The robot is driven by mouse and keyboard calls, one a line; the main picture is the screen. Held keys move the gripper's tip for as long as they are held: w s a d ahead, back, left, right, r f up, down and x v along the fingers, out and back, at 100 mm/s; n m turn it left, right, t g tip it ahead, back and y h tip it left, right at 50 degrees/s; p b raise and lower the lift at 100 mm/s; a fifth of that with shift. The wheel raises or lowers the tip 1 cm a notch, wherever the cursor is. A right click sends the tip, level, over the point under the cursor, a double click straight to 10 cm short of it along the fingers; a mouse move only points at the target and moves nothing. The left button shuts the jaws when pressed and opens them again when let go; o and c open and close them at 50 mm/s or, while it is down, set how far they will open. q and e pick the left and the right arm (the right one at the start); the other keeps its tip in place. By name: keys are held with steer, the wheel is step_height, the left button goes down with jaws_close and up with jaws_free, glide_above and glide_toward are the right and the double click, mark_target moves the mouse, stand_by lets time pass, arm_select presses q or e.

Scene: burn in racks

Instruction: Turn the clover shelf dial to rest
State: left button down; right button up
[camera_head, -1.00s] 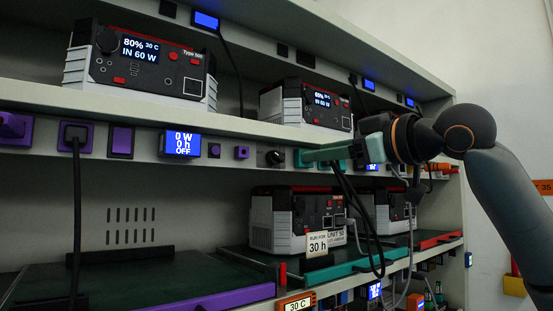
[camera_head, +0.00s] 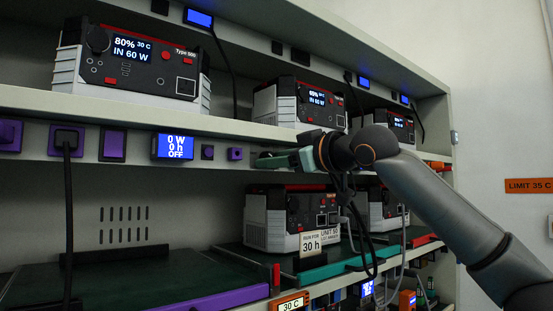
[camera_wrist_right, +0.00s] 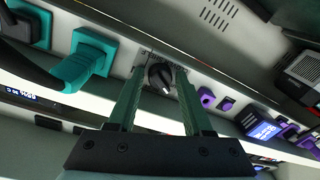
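The dial (camera_wrist_right: 160,76) is a black round knob with a pale pointer mark, on a grey shelf front. In the right wrist view it lies between the tips of my right gripper's green fingers (camera_wrist_right: 161,82), which stand apart on either side of it. I cannot tell whether they touch it. In the head view my right gripper (camera_head: 268,160) reaches in from the right at the middle shelf edge and mostly hides the dial. My left gripper is not in view.
Teal plugs and sockets (camera_wrist_right: 86,60) sit beside the dial, with a cable. On its other side are purple sockets (camera_head: 235,153) and a blue display reading OFF (camera_head: 174,146). Power units stand above and below. Cables (camera_head: 362,240) hang under my right arm.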

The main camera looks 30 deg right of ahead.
steer(key=c, duration=0.6)
jaws_close()
steer(key=shift+f+m, duration=0.1)
steer(key=shift+m, duration=0.4)
steer(key=shift+a+m+t+h, duration=0.15)
steer(key=shift+m+t+h, duration=0.15)
steer(key=shift+m, duration=5.3)
